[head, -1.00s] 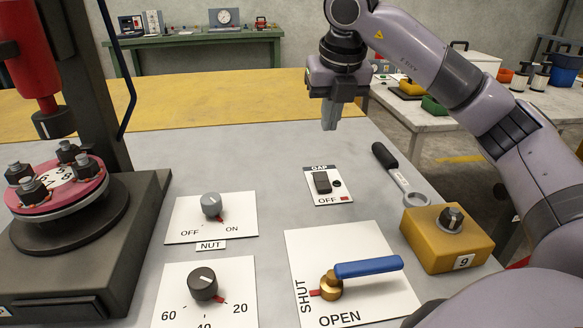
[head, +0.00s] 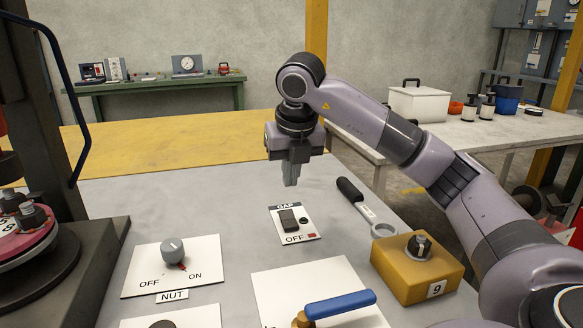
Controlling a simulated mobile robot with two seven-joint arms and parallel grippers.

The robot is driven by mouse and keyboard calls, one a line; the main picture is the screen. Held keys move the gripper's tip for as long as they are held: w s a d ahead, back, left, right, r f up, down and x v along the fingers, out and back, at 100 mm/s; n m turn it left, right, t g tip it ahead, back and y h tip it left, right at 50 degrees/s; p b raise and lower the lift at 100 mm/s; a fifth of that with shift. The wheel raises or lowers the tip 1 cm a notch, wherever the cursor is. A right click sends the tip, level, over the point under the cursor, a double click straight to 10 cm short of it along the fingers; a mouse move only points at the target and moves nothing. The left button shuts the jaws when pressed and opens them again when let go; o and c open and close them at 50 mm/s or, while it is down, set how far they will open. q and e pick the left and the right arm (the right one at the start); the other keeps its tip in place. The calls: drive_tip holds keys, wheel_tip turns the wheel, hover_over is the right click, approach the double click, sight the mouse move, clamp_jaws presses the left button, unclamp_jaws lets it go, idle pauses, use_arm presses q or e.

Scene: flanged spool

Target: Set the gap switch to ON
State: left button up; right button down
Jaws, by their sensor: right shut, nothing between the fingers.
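A small dark round lamp or button sits to the right of the rocker, and a red mark sits beside the word OFF. My right gripper (head: 290,183) is shut and empty, pointing down above the far edge of the plate. It appears apart from the switch. My left gripper is out of view.
A NUT knob plate (head: 207,264) is at left; a blue-handled lever (head: 340,305) is in front. A wrench (head: 356,200) and yellow box (head: 417,266) lie to the right. A dark press stand (head: 95,265) is at far left. Grey table behind the gripper is clear.

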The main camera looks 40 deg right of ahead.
sight(286, 213)
drive_tip(key=x, duration=0.8)
drive_tip(key=shift+f+b, duration=0.3)
drive_tip(key=shift+b, duration=0.1)
drive_tip(key=shift+w+d+p, duration=0.1)
drive_tip(key=shift+w+p, duration=0.05)
drive_tip(key=shift+p, duration=0.5)
drive_tip(key=shift+w+f+g, duration=0.1)
drive_tip(key=shift+g, duration=0.3)
drive_tip(key=shift+f, duration=0.15)
